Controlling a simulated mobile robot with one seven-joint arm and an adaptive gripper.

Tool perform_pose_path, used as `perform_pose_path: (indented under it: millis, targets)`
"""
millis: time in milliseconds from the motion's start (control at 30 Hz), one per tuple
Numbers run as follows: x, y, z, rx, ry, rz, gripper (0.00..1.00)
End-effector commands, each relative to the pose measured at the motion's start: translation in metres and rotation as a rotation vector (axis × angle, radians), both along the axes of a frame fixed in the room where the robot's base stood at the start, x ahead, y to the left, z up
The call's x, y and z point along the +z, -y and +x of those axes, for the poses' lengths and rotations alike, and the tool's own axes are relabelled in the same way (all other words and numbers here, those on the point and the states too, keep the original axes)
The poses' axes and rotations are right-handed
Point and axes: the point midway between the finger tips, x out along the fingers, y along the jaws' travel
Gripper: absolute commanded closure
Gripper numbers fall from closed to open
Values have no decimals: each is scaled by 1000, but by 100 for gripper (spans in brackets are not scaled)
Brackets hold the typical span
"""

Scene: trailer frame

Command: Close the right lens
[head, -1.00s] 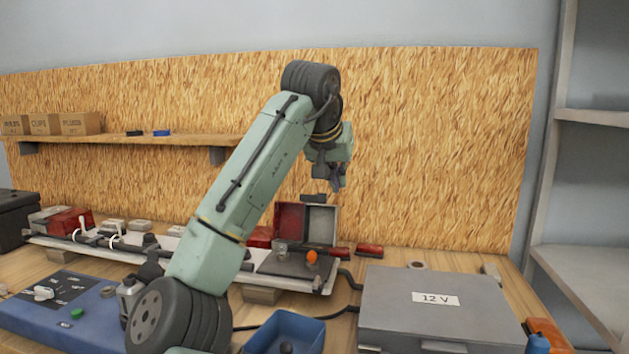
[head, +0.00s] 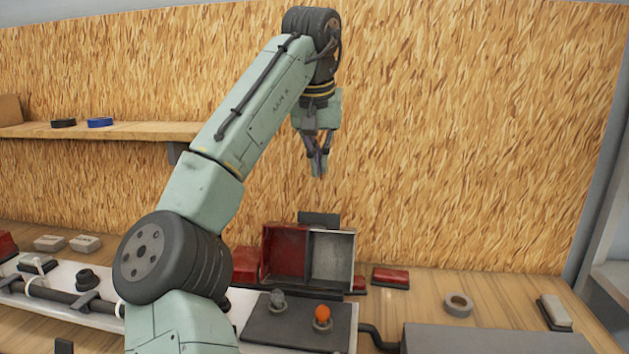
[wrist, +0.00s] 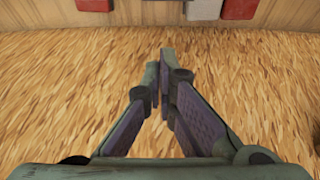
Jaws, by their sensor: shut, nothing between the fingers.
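The right lens (head: 285,250) stands open and upright at the back edge of its dark base plate (head: 262,328). It is a box with a red half on the left and a pale grey half (head: 331,257) on the right, its hollow side facing me. On the plate are a clear bulb (head: 278,300) and an orange bulb (head: 322,313). My gripper (head: 318,174) is shut and empty, pointing down above the lens and apart from it. In the wrist view, its fingertips (wrist: 159,60) are close together over the wood-chip surface.
A shelf (head: 140,131) with small black and blue items is on the wall to the left. A red block (head: 390,278), a tape roll (head: 458,305) and a pale block (head: 555,312) lie right of the lens. A grey case (head: 490,340) sits at front right.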

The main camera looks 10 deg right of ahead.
Motion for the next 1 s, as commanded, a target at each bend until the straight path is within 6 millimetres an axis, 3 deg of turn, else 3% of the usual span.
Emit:
perform_pose_path:
  millis: [500, 733, 1000]
  targets:
    - [-89, 12, 31, 0, -2, 1, 100]
    - [-79, 1, 5, 0, 3, -1, 100]
    - [-78, -2, -4, 1, 0, -1, 100]
